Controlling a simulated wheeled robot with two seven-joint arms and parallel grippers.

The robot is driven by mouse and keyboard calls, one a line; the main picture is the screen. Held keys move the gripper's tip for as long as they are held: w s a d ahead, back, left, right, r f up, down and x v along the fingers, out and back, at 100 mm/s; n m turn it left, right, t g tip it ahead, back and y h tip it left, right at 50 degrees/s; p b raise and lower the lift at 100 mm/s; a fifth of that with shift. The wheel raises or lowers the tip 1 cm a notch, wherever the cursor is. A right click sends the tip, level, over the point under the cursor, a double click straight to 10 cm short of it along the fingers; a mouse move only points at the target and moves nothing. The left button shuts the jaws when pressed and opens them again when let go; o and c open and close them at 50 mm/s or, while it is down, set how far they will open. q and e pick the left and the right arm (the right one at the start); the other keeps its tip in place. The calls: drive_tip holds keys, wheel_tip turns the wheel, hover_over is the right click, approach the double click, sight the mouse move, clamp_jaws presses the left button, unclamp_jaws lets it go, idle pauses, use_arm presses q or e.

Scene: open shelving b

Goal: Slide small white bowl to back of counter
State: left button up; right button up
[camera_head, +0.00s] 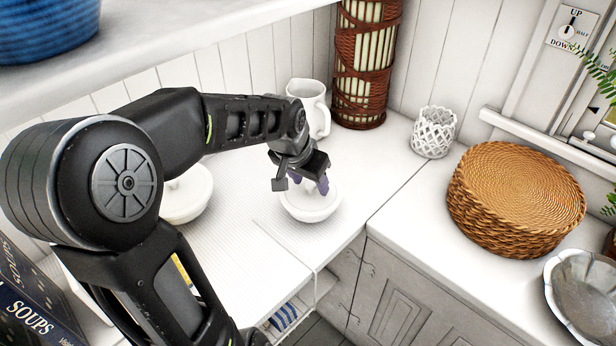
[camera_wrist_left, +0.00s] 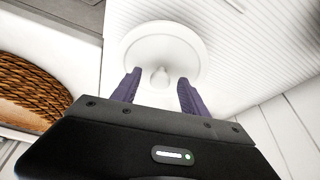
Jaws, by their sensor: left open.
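The small white bowl (camera_head: 310,210), with a lid and a knob on top, stands on the white counter (camera_head: 240,255) close to its front edge. My left gripper (camera_head: 310,186) is right above the bowl, pointing down. In the left wrist view the bowl (camera_wrist_left: 163,42) shows beyond the open purple fingers (camera_wrist_left: 158,92), with its knob between them. I cannot tell whether the fingers touch the lid. A second white lidded bowl (camera_head: 187,196) stands to the left, partly hidden by my left arm. My right gripper is not in view.
A white pitcher (camera_head: 309,103) and a tall wicker-wrapped vase (camera_head: 365,65) stand behind the bowl near the wall. A white lattice cup (camera_head: 433,133) and a round wicker basket (camera_head: 515,195) are on the right counter. A book marked SOUPS (camera_head: 35,318) is at lower left.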

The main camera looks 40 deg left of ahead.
use_arm(q)
drive_tip(key=shift+c, duration=0.3)
clamp_jaws()
idle(0.5)
